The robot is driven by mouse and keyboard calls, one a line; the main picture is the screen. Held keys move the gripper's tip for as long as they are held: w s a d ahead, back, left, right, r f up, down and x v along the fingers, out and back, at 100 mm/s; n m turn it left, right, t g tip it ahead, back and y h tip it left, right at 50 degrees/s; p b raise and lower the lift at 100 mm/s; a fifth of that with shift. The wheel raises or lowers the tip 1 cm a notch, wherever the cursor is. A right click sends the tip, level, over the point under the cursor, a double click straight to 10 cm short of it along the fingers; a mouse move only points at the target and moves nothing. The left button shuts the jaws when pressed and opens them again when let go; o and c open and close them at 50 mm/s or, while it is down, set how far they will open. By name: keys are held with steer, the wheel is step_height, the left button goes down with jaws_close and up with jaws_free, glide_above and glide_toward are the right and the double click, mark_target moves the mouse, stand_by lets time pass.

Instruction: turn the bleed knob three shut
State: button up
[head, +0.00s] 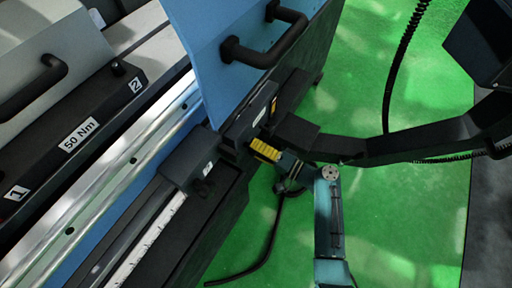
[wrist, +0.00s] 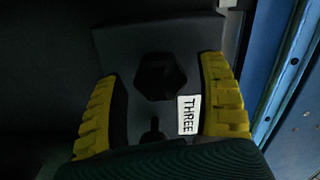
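The bleed knob three (wrist: 160,76) shows in the wrist view as a dark, roughly six-sided knob on a dark grey block (wrist: 150,35). A white label reading THREE (wrist: 189,115) sits below and right of it. A small dark keyhole-like shape is under the knob. My gripper (wrist: 159,68) has its yellow ribbed fingers apart, one on each side of the knob, with visible gaps. I cannot tell how deep the fingertips reach. In the head view my gripper (head: 265,150) is at the machine's right side, and the knob cannot be made out there.
A blue panel with a black handle (head: 264,38) stands just above my gripper in the head view. Dark housings (head: 188,158) lie to its left. A black hose (head: 270,240) lies below.

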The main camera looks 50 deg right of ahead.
steer(key=s+d, duration=0.2)
steer(key=s, duration=1)
steer(key=shift+w+d, duration=0.1)
steer(key=shift+d, duration=0.05)
